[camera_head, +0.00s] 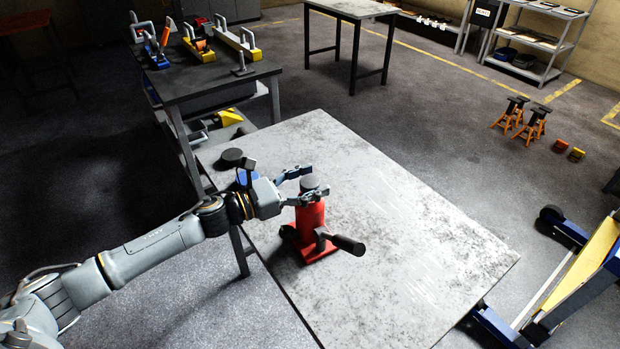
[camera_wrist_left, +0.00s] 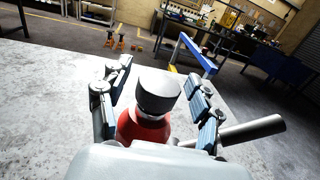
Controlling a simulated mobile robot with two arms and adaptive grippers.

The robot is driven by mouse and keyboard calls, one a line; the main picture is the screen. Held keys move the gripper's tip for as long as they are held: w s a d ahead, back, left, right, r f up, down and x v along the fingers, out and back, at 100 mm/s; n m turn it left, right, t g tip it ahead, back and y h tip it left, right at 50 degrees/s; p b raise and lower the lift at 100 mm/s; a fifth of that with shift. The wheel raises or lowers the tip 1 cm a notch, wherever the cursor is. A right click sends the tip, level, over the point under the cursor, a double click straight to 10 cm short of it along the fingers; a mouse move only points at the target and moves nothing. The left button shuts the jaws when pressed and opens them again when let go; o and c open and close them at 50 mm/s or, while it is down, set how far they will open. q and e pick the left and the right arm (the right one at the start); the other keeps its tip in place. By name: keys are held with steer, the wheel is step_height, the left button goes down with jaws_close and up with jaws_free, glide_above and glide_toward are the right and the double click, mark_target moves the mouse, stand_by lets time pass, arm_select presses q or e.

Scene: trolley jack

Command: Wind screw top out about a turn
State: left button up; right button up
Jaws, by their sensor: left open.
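A red bottle jack (camera_head: 311,222) stands upright on the grey table (camera_head: 400,230). Its dark round screw top (camera_head: 309,184) is at the upper end, and a black-gripped handle (camera_head: 347,244) sticks out low to the right. My left gripper (camera_head: 308,185) is open, with one finger on each side of the screw top. In the left wrist view the screw top (camera_wrist_left: 158,92) sits between the two spread fingers, with visible gaps on both sides. The red body (camera_wrist_left: 143,126) is partly hidden behind my wrist housing. My right gripper is in neither view.
A black round puck (camera_head: 231,158) and a blue item (camera_head: 246,177) are on the table's left edge, by my wrist. A dark workbench (camera_head: 205,82) stands behind. Orange axle stands (camera_head: 534,124) and a blue-and-yellow frame (camera_head: 585,265) are on the floor at right. The table's right half is clear.

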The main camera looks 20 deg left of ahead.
arm_select(q)
steer(key=c, duration=1.2)
steer(key=shift+n+t+y, duration=0.3)
steer(key=shift+y, duration=0.1)
steer(key=n+t+y, duration=0.2)
steer(key=y, duration=0.1)
steer(key=shift+r+n+p, duration=0.1)
steer(key=shift+n+p, duration=0.2)
steer(key=shift+p, duration=0.1)
steer(key=n+t+y+p, duration=0.1)
steer(key=n+y, duration=0.1)
steer(key=y, duration=0.1)
steer(key=n+t+y+p, duration=0.1)
steer(key=n+y, duration=0.1)
steer(key=y, duration=0.1)
steer(key=shift+d+n+y, duration=0.1)
steer(key=shift+n+y, duration=0.2)
steer(key=shift+y, duration=0.1)
steer(key=n+y+p, duration=0.1)
steer(key=n+y, duration=0.2)
steer(key=y, duration=0.2)
steer(key=shift+f+n+g+y, duration=0.2)
steer(key=shift+n+g+y, duration=0.2)
steer(key=shift+n+y, duration=1.35)
steer(key=shift+m+y, duration=0.25)
steer(key=shift+y, duration=0.3)
